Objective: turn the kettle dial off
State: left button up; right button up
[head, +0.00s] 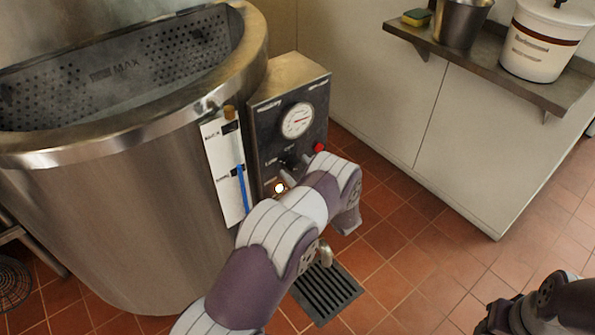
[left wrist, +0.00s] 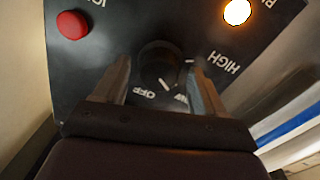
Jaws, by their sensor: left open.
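The kettle (head: 120,215) is a large steel vat at the left with a control box (head: 265,120) on its right side. The black dial (left wrist: 158,62) shows in the left wrist view, with OFF, HIGH and a partly hidden label around it, upside down. Its white mark sits near the bottom; its exact setting is hard to read. My left gripper (left wrist: 158,68) is open, its fingers on either side of the dial. A gap shows at the left finger; whether the right one touches is unclear.
A lit lamp (head: 279,188) and a red button (head: 319,147) flank the dial; a round gauge (head: 297,120) is above. A white strip (head: 222,165) with a blue tube stands left of the box. A shelf (head: 500,75) holds a bucket. My right arm (head: 545,308) is bottom right.

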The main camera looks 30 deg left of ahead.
pick_arm(q)
jog(key=shift+w+a, duration=0.1)
jog(key=shift+a, duration=0.1)
jog(key=c, duration=1.1)
jog(key=shift+o, duration=0.2)
jog(key=m, duration=0.5)
jog(key=shift+r+m, duration=0.1)
jog(key=shift+m, duration=0.3)
jog(key=m, duration=0.5)
jog(key=shift+w+m+g+p, duration=0.15)
jog(key=shift+m+g+p, duration=0.15)
jog(key=shift+g+p, duration=0.1)
jog(key=o, duration=1.1)
jog(key=shift+d, duration=0.1)
jog(key=shift+c, duration=0.2)
